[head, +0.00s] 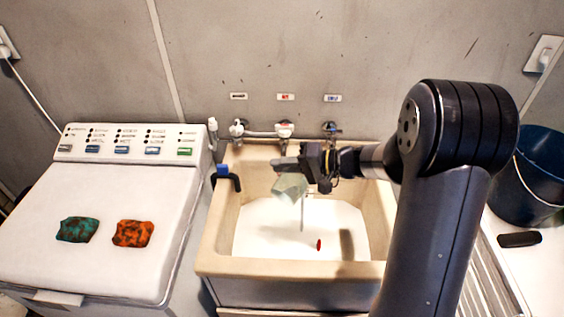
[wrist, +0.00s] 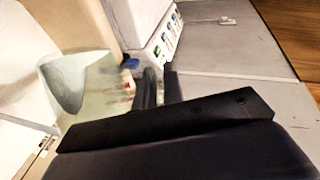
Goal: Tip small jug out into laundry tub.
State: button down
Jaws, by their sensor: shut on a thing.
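The small jug (head: 290,187) is pale green and see-through. My gripper (head: 303,166) is shut on it and holds it above the laundry tub (head: 218,268), a cream basin with a white inside. The jug looks tilted, with its lower end over the tub. A thin pale vertical line (head: 303,214) shows below it; I cannot tell for sure whether it is a falling stream. In the wrist view the jug (wrist: 103,88) is left of the dark fingers (wrist: 160,86). Its contents are hard to make out.
A washing machine (head: 100,265) with a green-black and an orange cloth pad stands left. Taps (head: 284,129) are behind the tub. A small red thing (head: 319,244) lies in the tub. A blue bucket (head: 530,180) and dark block (head: 519,240) are right.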

jog(key=shift+w+d+r+p, duration=0.1)
jog(key=shift+w+r+p, duration=0.1)
jog(key=shift+r+p, duration=0.4)
jog(key=shift+w+p, duration=0.1)
jog(key=shift+p, duration=0.55)
jog(key=shift+w+d+r+m+y+p, duration=0.35)
jog(key=shift+r+m+p, duration=0.2)
jog(key=shift+p, duration=0.7)
jog(key=shift+w+d+f+m+g, duration=0.1)
jog(key=shift+w+d+m+g, duration=0.1)
jog(key=shift+w+m+g, duration=0.2)
jog(key=shift+w+d+r+m+y, duration=0.15)
jog(key=shift+w+d+m+y, duration=0.5)
jog(key=shift+w, duration=0.25)
jog(key=shift+w+d+r+m+y, duration=0.1)
jog(key=shift+w+d+m+y, duration=0.25)
jog(key=shift+w+m, duration=0.45)
jog(key=shift+r, duration=0.1)
jog(key=shift+r, duration=2.9)
